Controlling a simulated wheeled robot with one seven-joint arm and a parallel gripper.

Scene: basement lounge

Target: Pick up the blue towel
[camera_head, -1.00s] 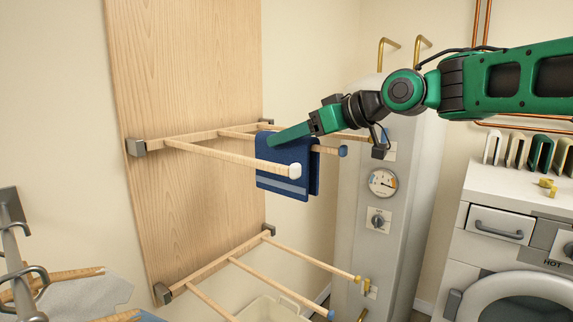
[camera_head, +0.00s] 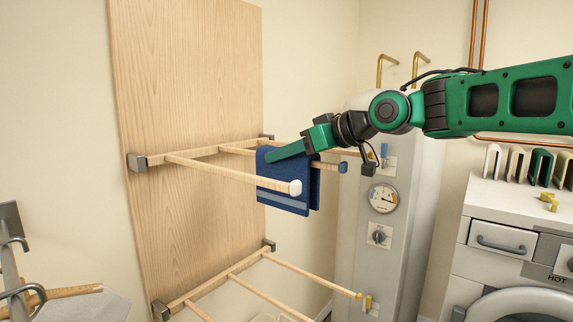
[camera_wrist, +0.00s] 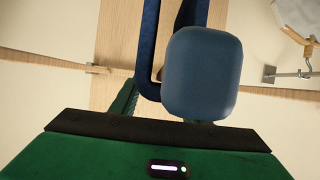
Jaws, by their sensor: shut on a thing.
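The blue towel (camera_head: 284,190) hangs over a wooden rail of the upper rack, with a pale stripe near its lower edge. My gripper (camera_head: 272,156) reaches in from the right, with its green fingers at the towel's top fold, shut on it. The towel still drapes down both sides of the rail. In the wrist view the towel (camera_wrist: 147,40) shows as a dark blue strip, partly hidden behind the rail's rounded blue end cap (camera_wrist: 202,72).
A white-capped rail (camera_head: 230,174) runs in front of the towel. A lower rack (camera_head: 300,276) sits below. A grey boiler (camera_head: 362,225) with a gauge stands to the right, beside a white washing machine (camera_head: 500,270). A wooden panel (camera_head: 185,90) backs the racks.

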